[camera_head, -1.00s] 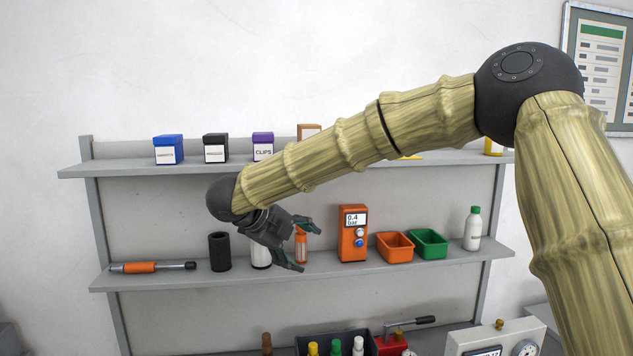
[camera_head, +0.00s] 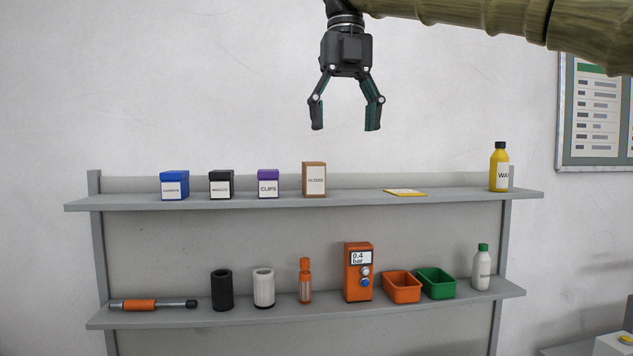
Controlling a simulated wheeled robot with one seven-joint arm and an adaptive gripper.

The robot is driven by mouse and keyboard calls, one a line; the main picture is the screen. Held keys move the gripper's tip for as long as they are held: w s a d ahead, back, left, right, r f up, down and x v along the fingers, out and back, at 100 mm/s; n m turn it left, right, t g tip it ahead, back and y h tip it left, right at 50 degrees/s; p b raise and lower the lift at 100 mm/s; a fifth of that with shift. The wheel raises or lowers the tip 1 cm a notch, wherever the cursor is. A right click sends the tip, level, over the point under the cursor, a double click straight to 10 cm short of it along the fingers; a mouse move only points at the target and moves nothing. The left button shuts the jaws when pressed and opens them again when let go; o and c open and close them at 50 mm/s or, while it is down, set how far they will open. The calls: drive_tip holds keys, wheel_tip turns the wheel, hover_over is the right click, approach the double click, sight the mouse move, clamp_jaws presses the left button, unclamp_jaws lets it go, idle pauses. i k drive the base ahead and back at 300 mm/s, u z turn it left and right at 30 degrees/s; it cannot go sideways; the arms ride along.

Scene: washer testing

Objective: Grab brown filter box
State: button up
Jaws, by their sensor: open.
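The brown filter box (camera_head: 314,168) stands upright on the top shelf, with a white label on its front. It is the tallest of the boxes in that row, at the right end. My gripper (camera_head: 345,127) hangs fingers-down above the top shelf, slightly right of the brown box and higher than it in the picture. Its two fingers are spread apart with nothing between them. I cannot tell its exact distance from the box in depth.
On the top shelf (camera_head: 350,199), purple (camera_head: 268,175), black (camera_head: 222,177) and blue (camera_head: 175,177) boxes stand left of the brown box. A flat yellow item (camera_head: 405,192) and yellow bottle (camera_head: 499,172) are right. The lower shelf (camera_head: 330,309) holds several items.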

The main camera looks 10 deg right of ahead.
sight(314, 173)
drive_tip(key=u, duration=0.05)
drive_tip(key=i, duration=1)
drive_tip(key=z, duration=0.05)
